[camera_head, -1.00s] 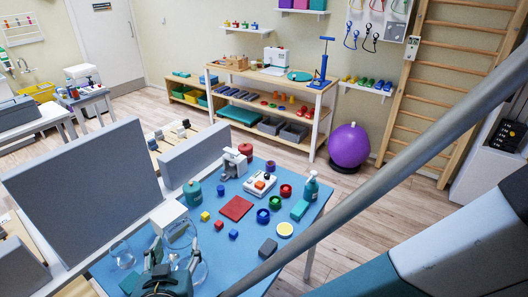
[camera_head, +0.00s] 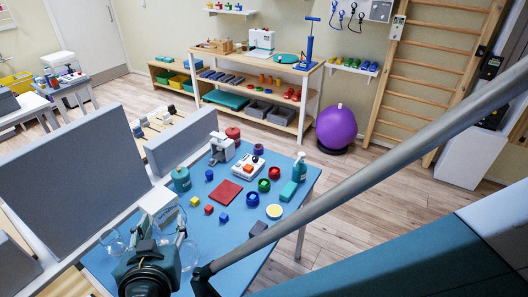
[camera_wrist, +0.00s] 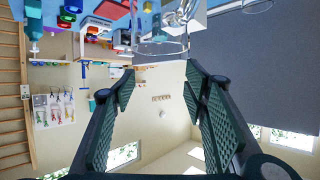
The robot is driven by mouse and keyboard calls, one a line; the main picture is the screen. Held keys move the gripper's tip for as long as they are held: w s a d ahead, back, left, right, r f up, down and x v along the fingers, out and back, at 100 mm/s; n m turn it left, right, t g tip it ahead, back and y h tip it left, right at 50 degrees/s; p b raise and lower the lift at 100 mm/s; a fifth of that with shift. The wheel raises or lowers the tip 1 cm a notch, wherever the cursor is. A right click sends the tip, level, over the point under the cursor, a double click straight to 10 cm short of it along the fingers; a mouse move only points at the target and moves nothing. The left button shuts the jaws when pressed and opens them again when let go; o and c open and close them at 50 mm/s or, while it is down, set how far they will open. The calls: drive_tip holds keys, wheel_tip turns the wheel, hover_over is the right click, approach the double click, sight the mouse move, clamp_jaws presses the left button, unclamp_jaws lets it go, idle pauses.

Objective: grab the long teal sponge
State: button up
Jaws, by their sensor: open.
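A teal block (camera_head: 288,190), which looks like the sponge, lies on the blue table (camera_head: 240,240) near its right edge, beside a teal pump bottle (camera_head: 299,167). My gripper (camera_head: 161,232) is over the table's near left part, well to the left of the block and apart from it. In the wrist view my gripper (camera_wrist: 160,84) shows its two fingers spread with nothing between them. The pump bottle (camera_wrist: 34,18) shows upside down at the top left there. I cannot clearly make out the block in that view.
Clear glass vessels (camera_head: 112,241) stand close around my gripper. A red square (camera_head: 226,191), small cubes, coloured rings, a yellow disc (camera_head: 274,211) and a dark grey block (camera_head: 258,229) lie between it and the teal block. Grey panels (camera_head: 81,185) border the left.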

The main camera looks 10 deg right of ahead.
drive_tip(key=r, duration=0.1)
drive_tip(key=m+g+h+p, duration=0.3)
drive_tip(key=m+g, duration=0.6)
drive_tip(key=g, duration=0.1)
hover_over(288, 189)
drive_tip(key=f, duration=1.6)
drive_tip(key=shift+s+a+f, duration=0.35)
drive_tip(key=shift+f, duration=0.1)
drive_tip(key=shift+x, duration=1.2)
drive_tip(key=shift+f, duration=0.1)
